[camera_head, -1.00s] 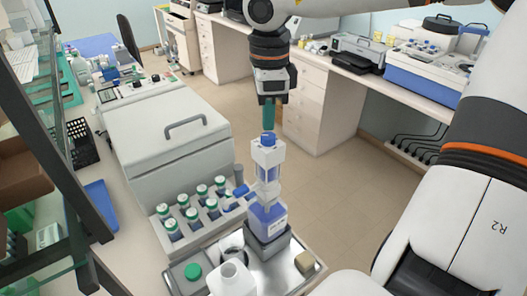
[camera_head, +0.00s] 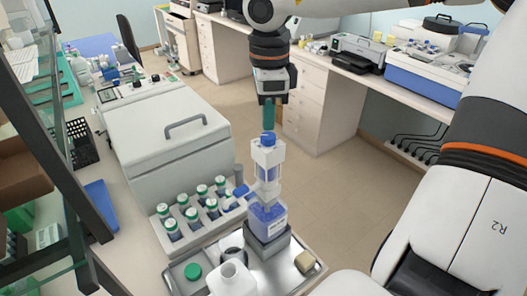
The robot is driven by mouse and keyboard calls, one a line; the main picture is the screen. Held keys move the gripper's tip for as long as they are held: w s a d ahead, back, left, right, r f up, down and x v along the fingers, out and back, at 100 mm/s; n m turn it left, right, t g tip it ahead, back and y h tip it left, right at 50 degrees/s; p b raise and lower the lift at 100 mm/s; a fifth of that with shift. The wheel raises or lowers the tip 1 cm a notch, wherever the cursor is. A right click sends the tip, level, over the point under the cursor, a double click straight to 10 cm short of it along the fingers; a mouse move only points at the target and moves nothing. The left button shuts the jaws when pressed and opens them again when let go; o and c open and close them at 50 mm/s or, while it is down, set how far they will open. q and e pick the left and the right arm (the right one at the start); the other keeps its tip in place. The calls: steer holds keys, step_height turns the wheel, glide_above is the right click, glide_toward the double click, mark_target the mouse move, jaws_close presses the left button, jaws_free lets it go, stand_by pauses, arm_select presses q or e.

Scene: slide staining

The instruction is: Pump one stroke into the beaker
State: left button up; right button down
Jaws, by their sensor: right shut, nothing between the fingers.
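A pump dispenser bottle (camera_head: 269,219) with blue liquid stands in a grey holder on a metal tray (camera_head: 290,283). Its clear and white pump body (camera_head: 268,165) rises above, with a blue top (camera_head: 268,138) and a blue-tipped spout pointing left. My right gripper (camera_head: 268,127) is shut and points straight down, its teal fingertips at the blue top; whether they touch it I cannot tell. A small dark-mouthed vessel (camera_head: 232,244), perhaps the beaker, stands on the tray left of the bottle, partly hidden.
A rack of green-capped bottles (camera_head: 197,207) and a large grey box with a handle (camera_head: 165,140) stand behind left. A dark shelf frame is at far left.

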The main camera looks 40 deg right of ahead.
mark_target(269, 136)
steer(key=shift+f, duration=0.2)
steer(key=shift+f+b, duration=1.5)
steer(key=shift+s+f, duration=0.1)
steer(key=shift+f, duration=0.05)
stand_by(0.4)
steer(key=shift+r+p, duration=0.85)
steer(key=shift+r, duration=0.95)
steer(key=shift+r, duration=0.1)
step_height(269, 136, up, 5)
steer(key=p, duration=0.3)
steer(key=shift+p, duration=0.3)
